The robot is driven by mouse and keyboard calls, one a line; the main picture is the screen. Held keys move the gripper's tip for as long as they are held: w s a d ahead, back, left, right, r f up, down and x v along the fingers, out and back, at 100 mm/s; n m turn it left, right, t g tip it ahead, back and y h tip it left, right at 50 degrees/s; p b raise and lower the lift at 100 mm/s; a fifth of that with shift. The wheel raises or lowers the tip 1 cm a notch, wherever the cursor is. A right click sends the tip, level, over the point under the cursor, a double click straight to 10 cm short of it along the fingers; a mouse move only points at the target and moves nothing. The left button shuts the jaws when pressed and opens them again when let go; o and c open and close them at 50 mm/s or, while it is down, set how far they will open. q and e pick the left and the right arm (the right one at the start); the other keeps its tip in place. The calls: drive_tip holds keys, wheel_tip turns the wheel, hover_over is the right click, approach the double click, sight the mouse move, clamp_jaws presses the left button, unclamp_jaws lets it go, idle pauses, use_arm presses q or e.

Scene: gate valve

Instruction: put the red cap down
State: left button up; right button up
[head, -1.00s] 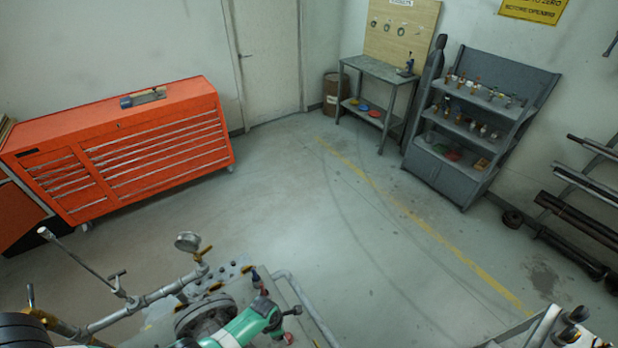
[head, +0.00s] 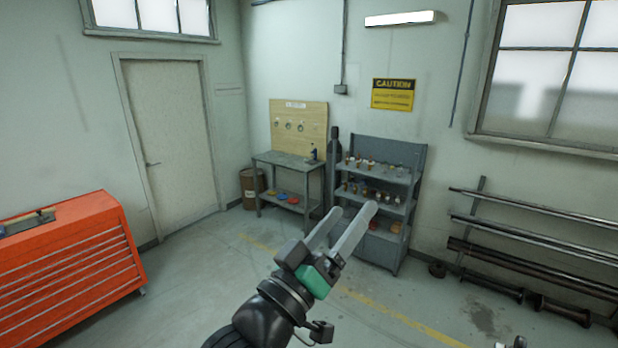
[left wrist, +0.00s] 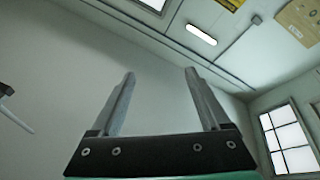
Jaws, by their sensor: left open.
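My left gripper (head: 354,209) is raised in the middle of the head view, its two long grey fingers spread apart. The left wrist view also shows the open fingers (left wrist: 160,72), with nothing between them. I cannot pick out the red cap in either current view. Small red pieces on the far bench and shelf are too small to identify.
An orange tool chest (head: 70,260) stands at left. A grey workbench (head: 288,160) and a grey shelf rack (head: 388,150) with small parts stand against the far walls. A pipe rack (head: 540,238) is at right. The air around my left gripper looks clear.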

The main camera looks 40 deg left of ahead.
use_arm(q)
drive_tip(key=s+d+r+m+t+h, duration=0.1)
drive_tip(key=s+d+r+m+t, duration=0.1)
drive_tip(key=s+r, duration=0.5)
drive_tip(key=s+d+r+m+t+h, duration=0.1)
drive_tip(key=s+d+r+m+t, duration=0.2)
drive_tip(key=s+r+m, duration=0.2)
wheel_tip(320, 180, up, 3)
drive_tip(key=shift+s+m+t+h, duration=0.3)
drive_tip(key=shift+s+h, duration=0.1)
drive_tip(key=shift+s, duration=0.55)
